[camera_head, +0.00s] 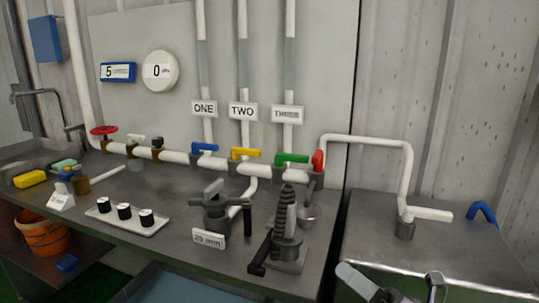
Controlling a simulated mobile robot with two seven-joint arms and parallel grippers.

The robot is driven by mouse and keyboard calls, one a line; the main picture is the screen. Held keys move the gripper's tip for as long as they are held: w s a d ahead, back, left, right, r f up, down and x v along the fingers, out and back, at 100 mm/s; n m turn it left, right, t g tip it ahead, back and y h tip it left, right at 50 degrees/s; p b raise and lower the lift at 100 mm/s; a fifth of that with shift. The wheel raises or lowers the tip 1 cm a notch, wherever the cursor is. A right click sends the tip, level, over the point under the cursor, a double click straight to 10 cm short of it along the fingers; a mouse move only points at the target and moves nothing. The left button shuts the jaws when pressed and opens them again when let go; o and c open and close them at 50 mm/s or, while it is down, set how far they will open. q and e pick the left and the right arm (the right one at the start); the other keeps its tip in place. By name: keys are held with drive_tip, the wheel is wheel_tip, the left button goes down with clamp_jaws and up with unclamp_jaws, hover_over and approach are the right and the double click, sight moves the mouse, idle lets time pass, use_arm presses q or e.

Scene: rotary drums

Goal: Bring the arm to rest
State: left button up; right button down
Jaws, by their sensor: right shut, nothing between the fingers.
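My right gripper (388,294) shows at the bottom edge, right of centre, in front of the right-hand metal counter. It is shut with nothing in it, and it is partly cut off by the frame edge. It is apart from the bench tools, with the black-handled hand pump (285,235) to its upper left. My left gripper is not in view.
A metal bench (165,240) holds a white rack with three black-topped knobs (125,215) and a dark clamp-like device (222,212). Pipes with coloured valve handles (245,153) run along the wall. The right counter (385,245) carries a blue hook-shaped item (483,212).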

drive_tip(key=s+d+f+m+t+h, duration=0.1)
drive_tip(key=s+d+f+m+h, duration=0.15)
drive_tip(key=f+m+h, duration=0.65)
drive_tip(key=s+d+f+m+t+h, duration=0.25)
drive_tip(key=f+m, duration=0.35)
drive_tip(key=m, duration=0.6)
drive_tip(key=s+d+f+m+g+h, duration=0.1)
drive_tip(key=s+f+m+g+h, duration=0.2)
drive_tip(key=s+f+m+g, duration=0.4)
drive_tip(key=s+f+m, duration=0.5)
drive_tip(key=s+f, duration=0.2)
drive_tip(key=shift+m, duration=0.3)
